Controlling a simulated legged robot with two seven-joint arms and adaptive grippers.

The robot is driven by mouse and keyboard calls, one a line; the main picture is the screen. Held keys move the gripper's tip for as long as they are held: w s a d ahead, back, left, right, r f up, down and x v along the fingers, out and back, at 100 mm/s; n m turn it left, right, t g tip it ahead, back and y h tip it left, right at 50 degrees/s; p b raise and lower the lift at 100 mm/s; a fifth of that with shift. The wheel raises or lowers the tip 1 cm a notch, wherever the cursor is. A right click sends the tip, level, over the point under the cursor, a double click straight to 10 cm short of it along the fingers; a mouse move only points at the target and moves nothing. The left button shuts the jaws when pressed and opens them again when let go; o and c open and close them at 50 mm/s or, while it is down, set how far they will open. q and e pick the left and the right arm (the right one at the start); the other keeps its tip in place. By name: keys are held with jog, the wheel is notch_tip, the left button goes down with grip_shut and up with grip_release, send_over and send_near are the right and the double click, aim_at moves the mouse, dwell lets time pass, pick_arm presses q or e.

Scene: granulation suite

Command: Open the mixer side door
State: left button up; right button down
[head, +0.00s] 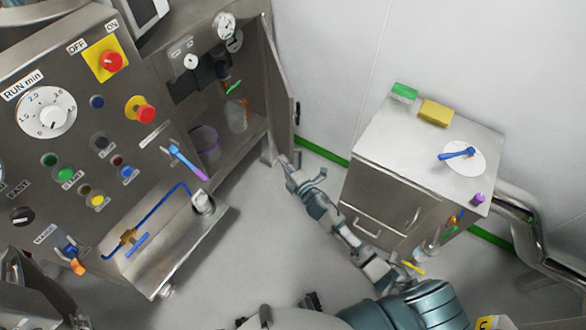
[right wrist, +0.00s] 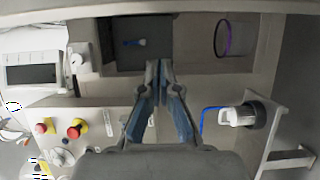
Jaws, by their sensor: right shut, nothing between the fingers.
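The mixer (head: 120,150) is a steel cabinet with a control panel on the left of the head view. Its side door (head: 279,85) stands swung open, with a dark handle near its outer edge. The compartment behind it (head: 252,130) is exposed. My right gripper (head: 289,161) is shut and empty, just below the door's lower outer corner; whether it touches the door is unclear. In the right wrist view its fingers (right wrist: 164,72) are together in front of the open compartment. My left gripper is not visible.
A steel cart (head: 390,140) with green and yellow boxes stands to the right. A steel ledge with a blue tube (head: 165,250) juts from the mixer's front. Floor between is clear.

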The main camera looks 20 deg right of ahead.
aim_at(289, 151)
jog(key=w+d, duration=0.3)
jog(key=shift+w, duration=0.25)
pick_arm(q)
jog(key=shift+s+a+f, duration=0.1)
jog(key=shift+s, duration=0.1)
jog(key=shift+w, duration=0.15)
